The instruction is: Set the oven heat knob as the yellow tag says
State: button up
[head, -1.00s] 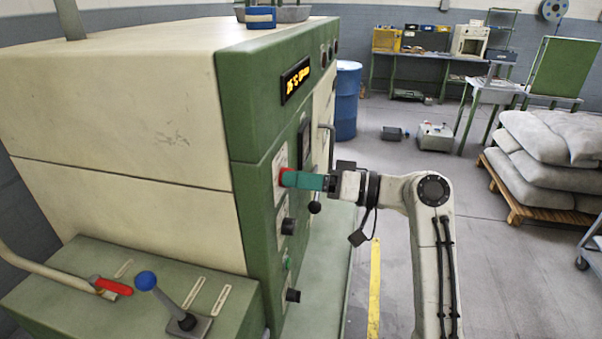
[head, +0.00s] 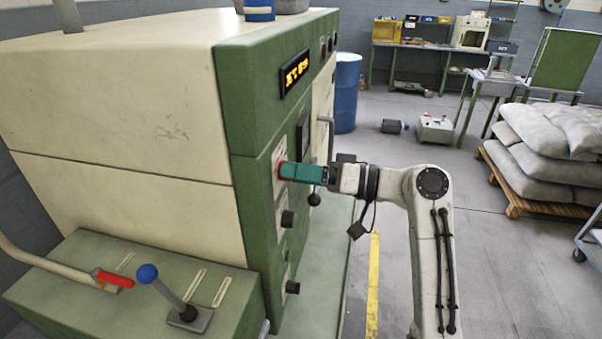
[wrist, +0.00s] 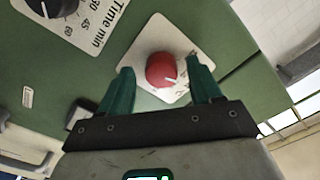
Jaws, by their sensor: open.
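A red round knob (wrist: 161,70) with a white pointer mark sits on a pale dial plate (wrist: 150,40) on the green panel in the wrist view. My gripper (wrist: 162,84) is open, with one teal finger on each side of the knob. I cannot tell whether the fingers touch it. In the head view my gripper (head: 284,171) is at the front panel, and a little red of the knob (head: 278,170) shows at its tip. A display (head: 296,72) with yellow characters is on the panel above; its text is not readable. No yellow tag is clear to me.
A black knob (wrist: 50,6) on a "Time min" dial is close by on the panel. More black knobs (head: 288,218) are below my gripper, and a bar handle (head: 327,135) stands out beyond it. Open floor (head: 400,230) lies to the right.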

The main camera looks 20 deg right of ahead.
jog(key=b+v, duration=0.3)
jog(key=v, duration=0.7)
jog(key=shift+s+d, duration=0.25)
jog(key=shift+d, duration=0.05)
jog(key=shift+f, duration=0.1)
jog(key=s+a+f+m+g+h, duration=0.2)
jog(key=s+f+h, duration=0.25)
jog(key=f, duration=0.85)
jog(key=s+a+f+m+g+h, duration=0.1)
jog(key=s+a+f+g+h, duration=0.15)
jog(key=s+f, duration=0.75)
jog(key=s+d+f+g+h, duration=0.1)
jog(key=s+f+g+h, duration=0.1)
jog(key=s+f+h, duration=0.2)
jog(key=s+d+f+g+h, duration=0.2)
jog(key=s+f+g+h, duration=0.1)
jog(key=s+f, duration=0.6)
jog(key=s, duration=0.4)
jog(key=shift+s+d+f+h, duration=0.2)
jog(key=shift+d+f+h, duration=0.05)
jog(key=shift+f+h, duration=0.15)
